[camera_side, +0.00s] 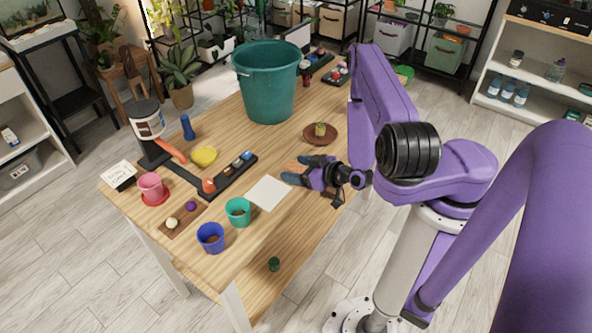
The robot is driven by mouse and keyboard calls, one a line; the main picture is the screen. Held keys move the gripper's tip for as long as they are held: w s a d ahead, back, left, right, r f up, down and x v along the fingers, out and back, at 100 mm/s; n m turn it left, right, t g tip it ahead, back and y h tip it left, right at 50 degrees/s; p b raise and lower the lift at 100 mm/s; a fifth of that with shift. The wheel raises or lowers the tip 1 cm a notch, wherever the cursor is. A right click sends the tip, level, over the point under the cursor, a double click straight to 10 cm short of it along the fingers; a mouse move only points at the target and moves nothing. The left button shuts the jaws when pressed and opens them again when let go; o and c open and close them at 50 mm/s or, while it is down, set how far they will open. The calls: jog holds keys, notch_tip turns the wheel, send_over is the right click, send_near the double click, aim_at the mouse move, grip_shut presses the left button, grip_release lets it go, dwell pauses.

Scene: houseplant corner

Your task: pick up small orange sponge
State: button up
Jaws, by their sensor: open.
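A small orange block (292,167), which looks like the sponge, is on the wooden table just right of the middle. My gripper (294,171) is at it, reaching in from the right with its dark fingers open. The block shows by the fingertips and is partly hidden by them. I cannot tell whether the fingers touch it.
A white sheet (268,193) lies just left of my gripper. A brown saucer with a small plant (320,130) is behind it, and a big teal bucket (267,85) stands further back. A black tray (229,177), a green pot (238,212) and a blue pot (211,238) are to the left.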

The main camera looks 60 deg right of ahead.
jog(key=c, duration=1)
jog(key=shift+c, duration=0.2)
jog(key=shift+r, duration=0.1)
